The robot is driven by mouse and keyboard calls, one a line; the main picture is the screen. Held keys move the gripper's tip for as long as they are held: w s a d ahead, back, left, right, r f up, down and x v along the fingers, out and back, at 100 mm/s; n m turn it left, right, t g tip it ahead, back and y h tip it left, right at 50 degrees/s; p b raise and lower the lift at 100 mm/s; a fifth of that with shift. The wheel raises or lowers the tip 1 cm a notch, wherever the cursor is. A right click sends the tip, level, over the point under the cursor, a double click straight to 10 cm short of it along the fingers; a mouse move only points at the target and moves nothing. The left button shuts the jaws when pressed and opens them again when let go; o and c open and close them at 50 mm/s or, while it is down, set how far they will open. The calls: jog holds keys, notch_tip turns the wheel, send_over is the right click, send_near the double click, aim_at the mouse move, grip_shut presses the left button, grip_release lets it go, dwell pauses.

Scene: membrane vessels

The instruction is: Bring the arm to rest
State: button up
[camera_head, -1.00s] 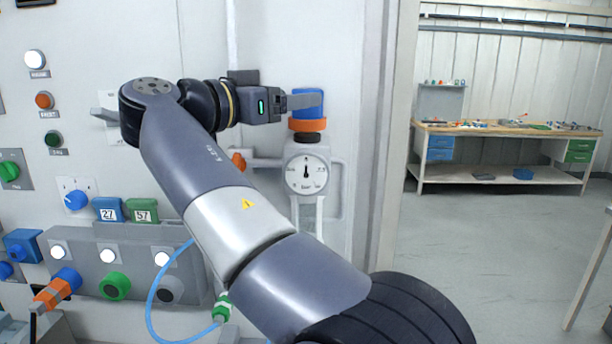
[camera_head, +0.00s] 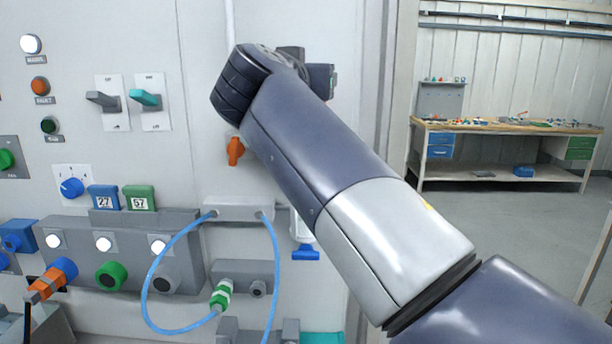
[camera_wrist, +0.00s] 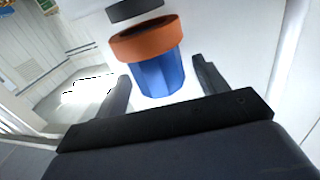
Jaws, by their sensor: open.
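My gripper (camera_wrist: 161,68) is open in the wrist view, a dark finger on each side. A blue ribbed cap (camera_wrist: 161,78) with an orange collar (camera_wrist: 146,42) shows in the gap between the fingers, with space on both sides. No finger visibly touches it. In the head view my arm slants from the lower right up to the panel, its wrist end in front of the upper right panel. My fingers, the blue cap and the gauge are hidden behind the arm there.
The wall panel carries two toggle switches (camera_head: 104,101), an orange valve handle (camera_head: 235,150) and a grey block (camera_head: 108,255) with knobs. Blue hoses (camera_head: 276,265) loop out below my arm. A workbench (camera_head: 508,127) stands far right, with open floor before it.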

jog(key=shift+d+r+n+y+p, duration=0.15)
jog(key=shift+n+y+p, duration=0.45)
jog(key=shift+y+p, duration=0.3)
jog(key=shift+d+r+n+y+p, duration=0.15)
jog(key=shift+n+y+p, duration=0.45)
jog(key=shift+y+p, duration=0.3)
jog(key=shift+a+p, duration=0.1)
jog(key=shift+p, duration=0.45)
jog(key=n+y+p, duration=0.1)
jog(key=y+p, duration=0.1)
jog(key=p, duration=0.2)
jog(key=n+y+p, duration=0.1)
jog(key=y+p, duration=0.1)
jog(key=p, duration=0.2)
jog(key=shift+d+n, duration=0.2)
jog(key=shift+n, duration=0.2)
jog(key=y+p, duration=0.1)
jog(key=p, duration=0.1)
jog(key=shift+f+n+y+p, duration=0.1)
jog(key=shift+n+y+p, duration=0.2)
jog(key=shift+n+p, duration=0.1)
